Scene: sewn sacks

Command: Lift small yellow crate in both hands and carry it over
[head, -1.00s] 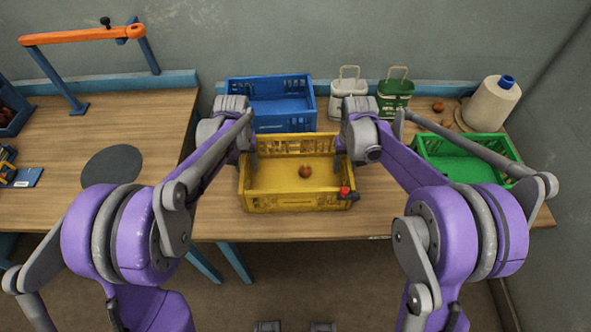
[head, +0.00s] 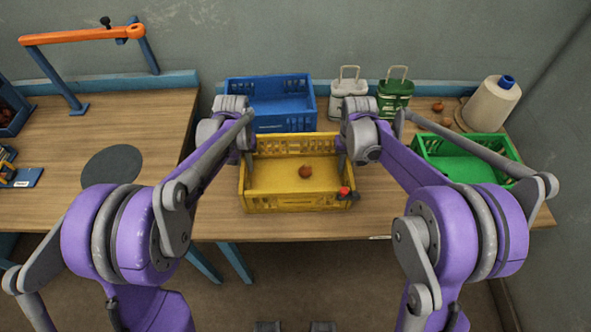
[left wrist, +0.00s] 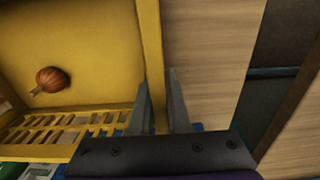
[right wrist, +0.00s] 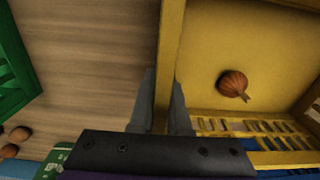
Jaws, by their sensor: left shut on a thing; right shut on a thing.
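The small yellow crate (head: 290,203) is at the front middle of the right-hand table, level, apparently resting on the tabletop. A round brown onion (head: 305,172) lies inside it; the onion also shows in the left wrist view (left wrist: 50,79) and right wrist view (right wrist: 232,83). My left gripper (head: 250,160) is shut on the crate's left side wall, one finger on each side of the wall (left wrist: 151,50). My right gripper (head: 343,162) is shut on the right side wall, its fingers straddling the wall (right wrist: 170,45). The fingertips are partly hidden in the head view.
A blue crate (head: 284,124) stands close behind, a green crate (head: 465,168) to the right. White (head: 348,105) and green (head: 395,97) canisters and a thread cone (head: 490,105) are at the back. A red-tipped dark item (head: 345,191) is at the yellow crate's right front corner. The left table (head: 60,200) has free room.

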